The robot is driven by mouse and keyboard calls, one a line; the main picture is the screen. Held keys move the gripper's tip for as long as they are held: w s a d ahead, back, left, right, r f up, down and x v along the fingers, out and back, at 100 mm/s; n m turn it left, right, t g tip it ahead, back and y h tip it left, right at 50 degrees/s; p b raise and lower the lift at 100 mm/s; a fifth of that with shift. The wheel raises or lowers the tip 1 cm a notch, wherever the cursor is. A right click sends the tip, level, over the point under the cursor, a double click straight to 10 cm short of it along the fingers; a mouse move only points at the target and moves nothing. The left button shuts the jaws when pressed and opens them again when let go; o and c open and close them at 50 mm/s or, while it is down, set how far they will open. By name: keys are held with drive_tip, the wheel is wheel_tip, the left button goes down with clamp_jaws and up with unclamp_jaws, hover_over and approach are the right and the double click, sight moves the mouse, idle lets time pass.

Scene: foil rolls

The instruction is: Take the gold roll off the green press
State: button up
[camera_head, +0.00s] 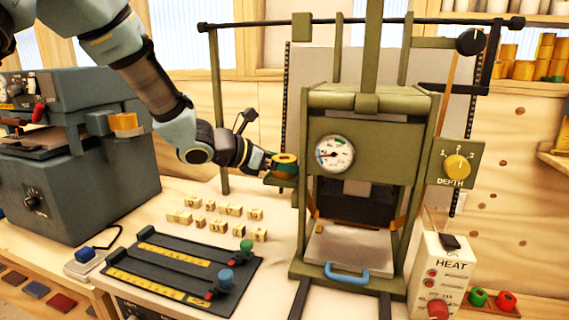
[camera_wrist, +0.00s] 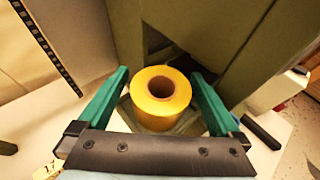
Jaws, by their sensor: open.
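The gold roll (camera_head: 286,158) is at the left side of the green press (camera_head: 368,101), beside its dial gauge. In the wrist view the gold roll (camera_wrist: 149,112) stands with its brown hollow core facing the camera. It seems to rest on a small green support, mostly hidden beneath it. My gripper (camera_head: 280,167) is at the roll. In the wrist view my gripper (camera_wrist: 160,73) is open, with one green finger on each side of the roll and gaps showing between fingers and roll.
A blue-grey machine (camera_head: 85,190) with an orange roll (camera_head: 123,121) stands at left. Small lettered blocks (camera_head: 231,209) and a black slider board (camera_head: 175,266) lie on the bench in front. A HEAT box (camera_head: 443,275) stands right of the press. Uprights of the press rise close to the roll.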

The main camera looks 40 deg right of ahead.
drive_tip(key=shift+s+d+f, duration=0.1)
drive_tip(key=shift+d+f, duration=0.05)
drive_tip(key=shift+d, duration=0.1)
drive_tip(key=shift+c, duration=0.4)
drive_tip(key=c, duration=1.3)
drive_tip(key=shift+c, duration=0.5)
